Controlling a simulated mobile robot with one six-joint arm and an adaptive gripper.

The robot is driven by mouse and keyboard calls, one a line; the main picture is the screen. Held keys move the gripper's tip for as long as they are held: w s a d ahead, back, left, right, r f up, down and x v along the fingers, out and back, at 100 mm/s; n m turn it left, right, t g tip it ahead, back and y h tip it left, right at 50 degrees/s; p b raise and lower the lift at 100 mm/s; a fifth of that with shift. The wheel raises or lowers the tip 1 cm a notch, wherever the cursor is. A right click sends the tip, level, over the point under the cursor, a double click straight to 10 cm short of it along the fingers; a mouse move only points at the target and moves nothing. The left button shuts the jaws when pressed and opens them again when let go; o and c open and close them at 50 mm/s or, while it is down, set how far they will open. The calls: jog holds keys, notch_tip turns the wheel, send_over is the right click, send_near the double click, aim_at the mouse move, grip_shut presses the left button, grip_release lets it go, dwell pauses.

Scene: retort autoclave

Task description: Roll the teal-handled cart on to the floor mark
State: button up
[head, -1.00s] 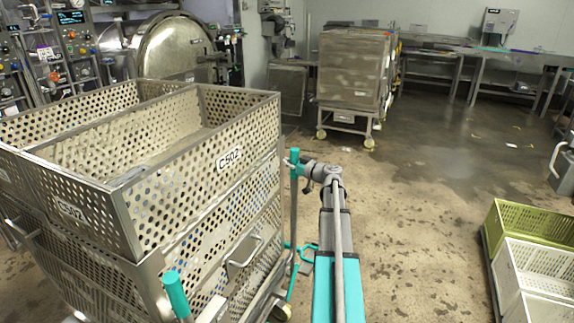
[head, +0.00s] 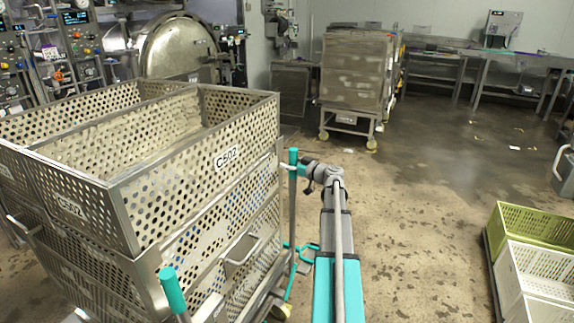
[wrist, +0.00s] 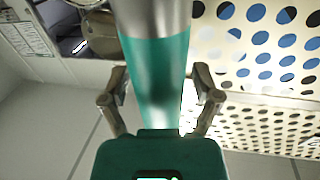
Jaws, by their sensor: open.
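The teal-handled cart (head: 262,255) stands at left in the head view, loaded with stacked perforated metal baskets (head: 200,180) labelled C502. It has two upright teal handle grips, a near one (head: 173,291) and a far one (head: 293,160). My gripper (head: 303,172) is at the far grip. In the wrist view, the open fingers (wrist: 160,98) stand on either side of the teal grip (wrist: 160,70), with no clear sign of a squeeze. I cannot make out a floor mark in either view.
Another loaded trolley (head: 357,75) stands at the back centre. Steel tables (head: 465,52) line the back wall. Green (head: 535,232) and white (head: 540,275) crates sit at the lower right. A round autoclave door (head: 178,50) is behind the cart. The wet floor between is mostly clear.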

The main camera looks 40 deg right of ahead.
jog(key=shift+s+d, duration=0.1)
jog(key=v, duration=1.1)
jog(key=shift+s, duration=0.35)
dwell(0.5)
